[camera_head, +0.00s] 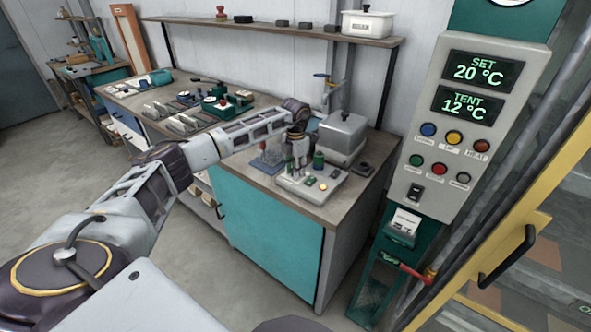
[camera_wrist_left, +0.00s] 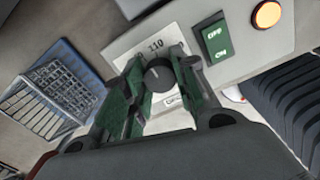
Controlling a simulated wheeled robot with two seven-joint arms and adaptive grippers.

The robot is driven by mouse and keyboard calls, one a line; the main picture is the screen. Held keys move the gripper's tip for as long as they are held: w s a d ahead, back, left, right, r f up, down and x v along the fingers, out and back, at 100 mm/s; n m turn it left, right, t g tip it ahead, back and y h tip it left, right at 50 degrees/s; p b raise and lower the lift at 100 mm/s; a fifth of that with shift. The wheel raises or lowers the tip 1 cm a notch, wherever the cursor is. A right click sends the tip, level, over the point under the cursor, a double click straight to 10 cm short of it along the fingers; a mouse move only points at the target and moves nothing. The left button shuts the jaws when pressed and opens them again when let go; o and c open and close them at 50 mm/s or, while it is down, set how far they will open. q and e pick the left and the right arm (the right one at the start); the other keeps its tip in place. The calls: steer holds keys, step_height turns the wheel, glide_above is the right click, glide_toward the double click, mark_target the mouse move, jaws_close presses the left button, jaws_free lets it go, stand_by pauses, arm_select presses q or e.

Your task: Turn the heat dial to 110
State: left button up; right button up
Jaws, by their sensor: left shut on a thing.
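The heat dial (camera_wrist_left: 158,76) is a dark round knob with a small pale mark, on a light panel with a printed scale where "110" can be read. My left gripper (camera_wrist_left: 157,82) has its green-lined fingers shut on the dial, one at each side. The exact number the mark points at cannot be told. In the head view my left gripper (camera_head: 298,150) reaches down over the grey control box (camera_head: 305,192) on the bench; the dial is hidden there by the fingers. My right gripper is not in view.
On the box are a green OFF/ON switch (camera_wrist_left: 215,38) and an orange lamp (camera_wrist_left: 267,14). A grey lidded machine (camera_head: 342,135) stands behind it. A tall panel (camera_head: 455,130) reads SET 20 °C, TENT 12 °C.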

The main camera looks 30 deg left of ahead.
arm_select(q)
steer(key=shift+r+m, duration=0.1)
steer(key=shift+m, duration=1)
steer(key=shift+w+m, duration=0.1)
steer(key=shift+m, duration=0.6)
steer(key=o, duration=1)
steer(key=shift+o, duration=0.3)
steer(key=shift+r, duration=0.45)
step_height(320, 180, up, 11)
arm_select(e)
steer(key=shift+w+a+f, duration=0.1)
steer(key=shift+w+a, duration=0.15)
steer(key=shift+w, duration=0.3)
arm_select(q)
steer(key=shift+f, duration=0.1)
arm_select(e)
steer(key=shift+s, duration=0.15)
